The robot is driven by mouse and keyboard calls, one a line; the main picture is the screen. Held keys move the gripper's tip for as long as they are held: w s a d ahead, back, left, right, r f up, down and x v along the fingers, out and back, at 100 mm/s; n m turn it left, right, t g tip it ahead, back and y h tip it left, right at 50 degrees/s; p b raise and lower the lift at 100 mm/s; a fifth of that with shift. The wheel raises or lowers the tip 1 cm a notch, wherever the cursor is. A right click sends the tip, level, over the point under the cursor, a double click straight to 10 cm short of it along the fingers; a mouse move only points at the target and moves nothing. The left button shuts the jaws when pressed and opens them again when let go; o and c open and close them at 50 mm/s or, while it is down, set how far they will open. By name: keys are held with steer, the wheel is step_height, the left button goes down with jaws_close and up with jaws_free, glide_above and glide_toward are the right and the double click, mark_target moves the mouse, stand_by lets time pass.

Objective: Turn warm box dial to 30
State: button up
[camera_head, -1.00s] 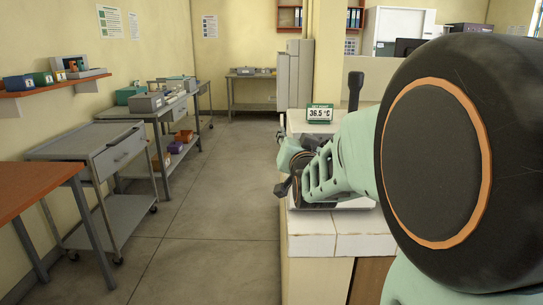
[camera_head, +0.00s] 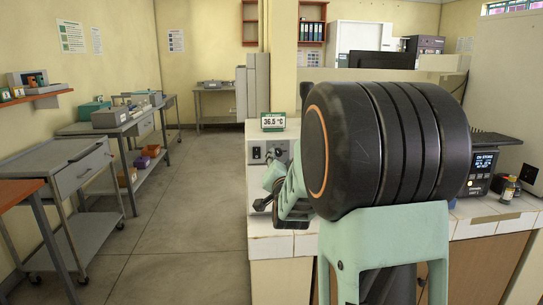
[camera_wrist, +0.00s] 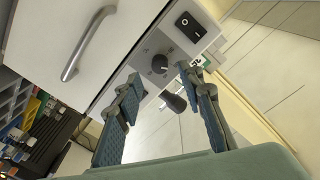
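The warm box (camera_head: 256,176) stands on the white counter, its front panel partly hidden by my arm in the head view. A green-framed display (camera_head: 272,122) on top reads 36.5 °C. The panel carries a dark switch (camera_head: 257,153) and a dial (camera_head: 277,153). In the wrist view, the box front (camera_wrist: 120,65) appears tilted, with the rocker switch (camera_wrist: 190,26) and the round dark dial (camera_wrist: 160,64). My gripper (camera_wrist: 160,80) is open and empty, its fingers apart on either side of the dial's line of view, seemingly short of touching it. The dial's setting is too small to read.
A metal handle (camera_wrist: 87,43) sticks out of the box front. A dark knob-ended part (camera_wrist: 175,101) shows between the fingers. A black device (camera_head: 482,170) and small bottles (camera_head: 508,190) stand on the counter at right. The floor (camera_head: 190,210) left of the counter is clear.

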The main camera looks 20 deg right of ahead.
mark_target(279, 154)
steer(key=shift+x, duration=2.05)
jaws_close()
